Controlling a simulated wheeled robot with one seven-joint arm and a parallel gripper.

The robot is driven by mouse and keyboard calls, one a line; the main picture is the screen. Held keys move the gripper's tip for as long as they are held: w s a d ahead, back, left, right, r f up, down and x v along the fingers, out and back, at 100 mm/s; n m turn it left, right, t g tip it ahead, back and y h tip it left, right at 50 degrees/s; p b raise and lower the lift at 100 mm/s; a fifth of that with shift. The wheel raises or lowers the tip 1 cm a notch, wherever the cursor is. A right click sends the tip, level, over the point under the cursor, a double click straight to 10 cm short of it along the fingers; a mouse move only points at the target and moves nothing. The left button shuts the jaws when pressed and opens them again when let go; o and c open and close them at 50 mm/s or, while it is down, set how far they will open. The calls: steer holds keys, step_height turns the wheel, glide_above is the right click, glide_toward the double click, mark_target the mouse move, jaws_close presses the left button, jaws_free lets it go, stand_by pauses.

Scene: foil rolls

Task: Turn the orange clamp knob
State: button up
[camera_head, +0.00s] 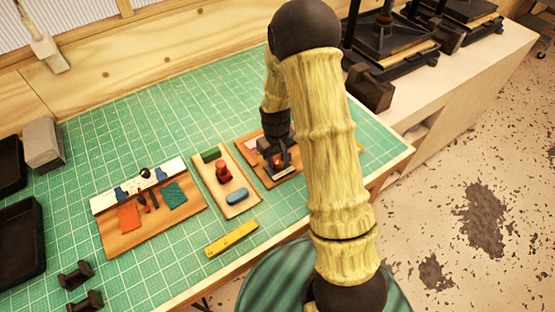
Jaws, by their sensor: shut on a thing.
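My gripper (277,163) is at the right-hand wooden board (246,147), pointing down. It is shut on the orange clamp knob (280,158), of which only a small orange patch shows between the dark fingers. The rest of the knob and what it is mounted on are hidden by the gripper and my arm. I cannot tell how far the knob is turned.
Left of the gripper, a board (235,208) holds a red knob-shaped piece (222,172), a green block (211,155) and a blue block (237,196). A yellow bar (231,238) lies in front. A larger board (120,243) holds coloured patches and tools. Open green mat lies behind.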

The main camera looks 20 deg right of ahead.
mark_target(276, 160)
steer(key=shift+w+m, duration=0.15)
steer(key=shift+m, duration=1.15)
steer(key=shift+r, duration=0.1)
steer(key=o, duration=1)
steer(key=shift+b, duration=0.3)
step_height(276, 160, up, 17)
steer(key=b, duration=0.2)
steer(key=shift+a+r+b, duration=0.15)
steer(key=shift+a+b, duration=0.05)
steer(key=shift+b, duration=0.15)
